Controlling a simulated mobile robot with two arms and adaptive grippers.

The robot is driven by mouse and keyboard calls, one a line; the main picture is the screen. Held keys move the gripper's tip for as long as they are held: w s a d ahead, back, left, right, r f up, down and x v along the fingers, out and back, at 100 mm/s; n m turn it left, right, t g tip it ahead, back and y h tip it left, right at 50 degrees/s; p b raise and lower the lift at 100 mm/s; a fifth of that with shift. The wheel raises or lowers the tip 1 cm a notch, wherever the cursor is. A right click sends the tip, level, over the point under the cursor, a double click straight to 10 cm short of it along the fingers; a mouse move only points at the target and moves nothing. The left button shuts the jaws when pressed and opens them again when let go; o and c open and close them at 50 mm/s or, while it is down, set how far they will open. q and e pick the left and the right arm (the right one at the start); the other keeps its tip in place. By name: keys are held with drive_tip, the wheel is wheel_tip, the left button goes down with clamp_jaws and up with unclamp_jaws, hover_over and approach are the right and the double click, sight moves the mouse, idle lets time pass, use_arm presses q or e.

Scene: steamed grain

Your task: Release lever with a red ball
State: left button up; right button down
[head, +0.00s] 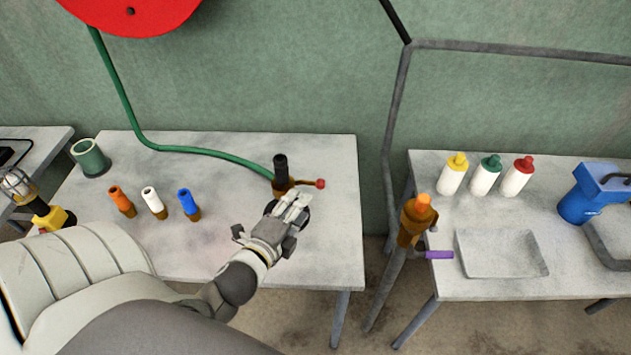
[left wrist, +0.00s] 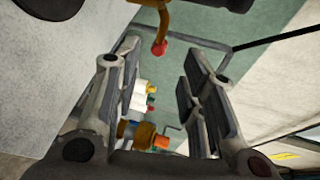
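The lever (head: 300,183) is a short brown arm with a red ball (head: 320,184) on its end. It sticks out to the right from the brown and black nozzle (head: 281,170) at the end of the green hose. My left gripper (head: 294,203) is over the table, just in front of the nozzle and lever. In the left wrist view its two fingers are apart with nothing held between them. The red ball (left wrist: 160,47) shows there in the gap near the fingertips, and its exact depth is hard to tell. My right gripper is not in view.
Orange (head: 122,201), white (head: 154,203) and blue (head: 188,204) nozzles and a green cup (head: 91,158) stand on the left table (head: 325,245). The right table holds several bottles, a tray (head: 500,252) and a blue device (head: 590,195). A gap separates the tables.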

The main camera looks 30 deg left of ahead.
sight(314, 185)
use_arm(q)
drive_tip(key=p+x, duration=0.2)
drive_tip(key=x, duration=0.8)
drive_tip(key=shift+w, duration=0.4)
drive_tip(key=shift+c, duration=0.4)
clamp_jaws()
